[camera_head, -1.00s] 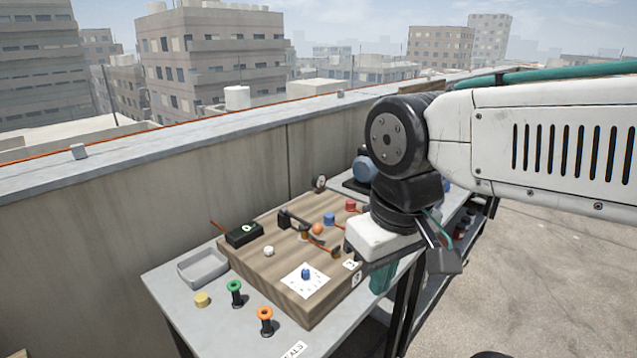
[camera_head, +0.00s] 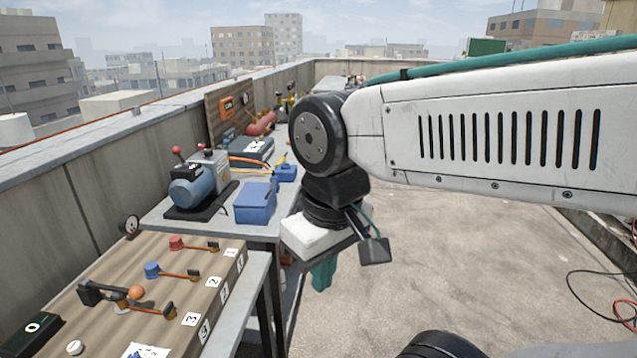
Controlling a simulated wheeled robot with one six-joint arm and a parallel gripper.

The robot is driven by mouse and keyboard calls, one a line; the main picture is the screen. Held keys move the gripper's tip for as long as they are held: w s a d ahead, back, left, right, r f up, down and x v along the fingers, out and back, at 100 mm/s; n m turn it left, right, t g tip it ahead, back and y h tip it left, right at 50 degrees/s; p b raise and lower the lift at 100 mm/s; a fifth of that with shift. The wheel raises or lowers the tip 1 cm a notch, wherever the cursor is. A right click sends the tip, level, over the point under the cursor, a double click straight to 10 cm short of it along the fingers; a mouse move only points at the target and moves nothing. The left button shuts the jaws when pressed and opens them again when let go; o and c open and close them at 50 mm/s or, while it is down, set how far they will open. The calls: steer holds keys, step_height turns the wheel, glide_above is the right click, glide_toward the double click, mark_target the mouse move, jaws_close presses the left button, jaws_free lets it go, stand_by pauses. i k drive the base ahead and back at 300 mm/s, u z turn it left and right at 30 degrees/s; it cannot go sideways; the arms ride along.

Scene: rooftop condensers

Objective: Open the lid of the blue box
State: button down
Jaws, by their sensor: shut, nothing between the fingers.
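The blue box (camera_head: 256,202) stands on the grey table, left of my arm and in front of a wooden board. Its lid appears closed, with something thin and dark near its top right edge. My gripper (camera_head: 323,276) hangs to the right of the box, past the table's edge and over the concrete floor. Its teal fingers point down and look shut and empty. It is apart from the box. The white wrist block and dark bracket hide part of the area beside it.
A blue pump (camera_head: 192,186) stands left of the box. A smaller blue item (camera_head: 287,172) lies behind it, by a dark case (camera_head: 251,150). A wooden board (camera_head: 215,283) with coloured levers fills the near left. Open concrete floor (camera_head: 470,265) lies right.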

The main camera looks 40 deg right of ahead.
mark_target(252, 195)
steer(key=z, duration=0.45)
steer(key=k, duration=0.45)
steer(key=z, duration=0.55)
steer(key=i, duration=1.3)
steer(key=u, duration=0.55)
